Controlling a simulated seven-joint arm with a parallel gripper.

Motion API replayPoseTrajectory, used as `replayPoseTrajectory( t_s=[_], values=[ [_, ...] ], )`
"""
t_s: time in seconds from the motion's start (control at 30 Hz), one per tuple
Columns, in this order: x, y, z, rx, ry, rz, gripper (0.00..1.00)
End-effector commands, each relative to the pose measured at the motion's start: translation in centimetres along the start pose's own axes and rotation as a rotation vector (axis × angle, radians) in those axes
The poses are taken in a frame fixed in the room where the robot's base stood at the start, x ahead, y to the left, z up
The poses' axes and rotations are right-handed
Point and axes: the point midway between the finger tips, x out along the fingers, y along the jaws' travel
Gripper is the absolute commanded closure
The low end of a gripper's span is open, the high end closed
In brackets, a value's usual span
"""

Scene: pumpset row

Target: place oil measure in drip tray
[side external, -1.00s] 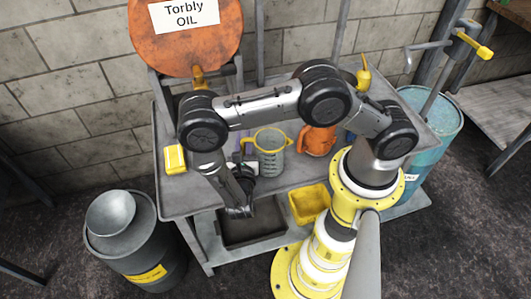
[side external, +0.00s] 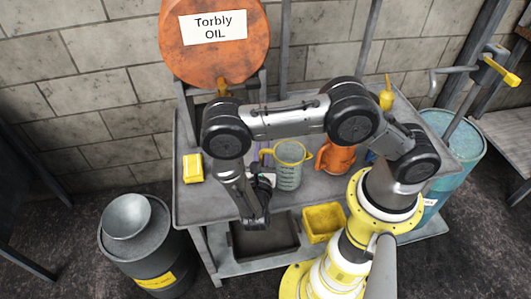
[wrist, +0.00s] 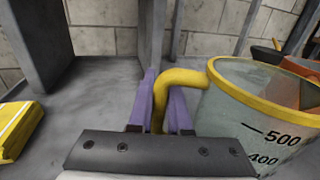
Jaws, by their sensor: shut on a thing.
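The oil measure (side external: 289,175) is a clear jug with a yellow rim, yellow handle and dark scale marks. It is upright at the bench top; I cannot tell whether its base touches. In the wrist view the measure (wrist: 262,120) fills the right side, marked 500 and 400. My gripper (wrist: 163,100) has purple fingers shut on the yellow handle, one on each side. In the side view my forearm and wrist partly hide the fingers. A dark, shallow tray (side external: 262,243), which looks like the drip tray, lies on the lower shelf below the bench and appears empty.
A yellow bin (side external: 323,222) stands right of the dark tray. An orange can (side external: 338,157) is right of the measure. A yellow box (side external: 193,168) sits at the bench's left. A grey drum with a funnel (side external: 127,217) stands left of the bench.

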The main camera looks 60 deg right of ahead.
Motion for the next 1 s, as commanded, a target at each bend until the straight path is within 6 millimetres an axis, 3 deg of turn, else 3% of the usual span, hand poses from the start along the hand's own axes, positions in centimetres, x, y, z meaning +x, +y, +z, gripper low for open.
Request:
replayPoseTrajectory(
  t_s=[0.3, 0.53, 0.67, 1.0],
  values=[
    [0.0, 0.1, 5.3, 0.005, 0.0, 0.0, 1.0],
    [0.0, 0.1, 8.1, 0.002, 0.0, 0.001, 1.0],
    [-0.2, 1.1, 8.2, 0.001, 0.0, 0.02, 1.0],
    [-1.9, 7.7, 5.6, -0.002, -0.001, 0.197, 1.0]
  ],
)
